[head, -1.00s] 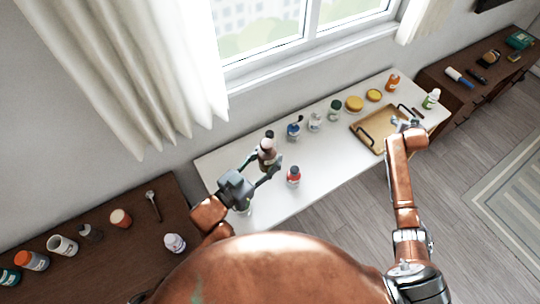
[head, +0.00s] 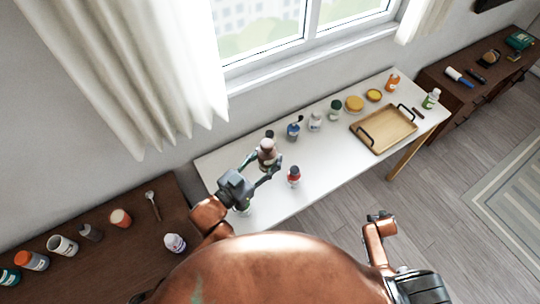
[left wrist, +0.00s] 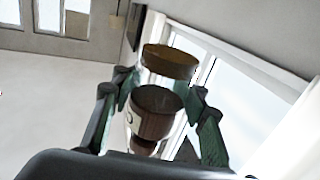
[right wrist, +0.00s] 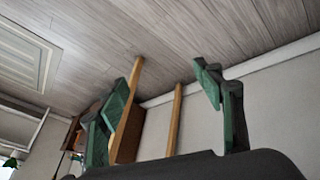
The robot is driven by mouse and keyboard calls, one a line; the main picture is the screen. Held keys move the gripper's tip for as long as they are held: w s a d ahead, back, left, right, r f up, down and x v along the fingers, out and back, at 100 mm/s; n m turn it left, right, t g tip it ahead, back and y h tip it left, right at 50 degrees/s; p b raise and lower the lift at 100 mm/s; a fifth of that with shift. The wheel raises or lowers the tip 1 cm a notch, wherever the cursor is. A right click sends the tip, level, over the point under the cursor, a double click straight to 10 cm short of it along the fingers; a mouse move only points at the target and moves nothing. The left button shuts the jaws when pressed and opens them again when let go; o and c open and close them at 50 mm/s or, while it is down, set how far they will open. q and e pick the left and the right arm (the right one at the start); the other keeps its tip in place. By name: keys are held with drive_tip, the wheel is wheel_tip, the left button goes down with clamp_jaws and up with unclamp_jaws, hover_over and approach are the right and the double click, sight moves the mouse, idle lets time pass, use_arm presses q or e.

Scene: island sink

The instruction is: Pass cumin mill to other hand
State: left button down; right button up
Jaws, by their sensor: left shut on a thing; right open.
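The cumin mill (head: 267,150) is a dark brown bottle-like mill with a pale pinkish top, held above the left part of the white table. My left gripper (head: 267,163) is shut on it. In the left wrist view the mill (left wrist: 155,112) shows between the green fingers, with a brown round piece above it. My right gripper (head: 380,216) is off the front edge of the table, over the floor, far from the mill. In the right wrist view its green fingers (right wrist: 165,105) are spread with nothing between them.
The white table (head: 335,165) also holds a red-capped bottle (head: 293,176), a blue bottle (head: 293,131), a wooden tray (head: 383,129) and several jars along the back. A dark cabinet (head: 110,250) at the left carries several containers. Floor (head: 340,220) lies open in front.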

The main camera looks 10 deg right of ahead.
drive_tip(key=s+a+f+n+g+y, duration=0.1)
drive_tip(key=s+a+f, duration=0.5)
drive_tip(key=s+a, duration=0.3)
drive_tip(key=s+a+f+n+g+y, duration=0.1)
drive_tip(key=s+a+f, duration=0.5)
drive_tip(key=s, duration=0.8)
drive_tip(key=s+a+f+n+g+y, duration=0.1)
drive_tip(key=s+a+f+y, duration=0.1)
drive_tip(key=s+a+f, duration=0.5)
drive_tip(key=s+a, duration=0.5)
drive_tip(key=shift+a+g, duration=0.4)
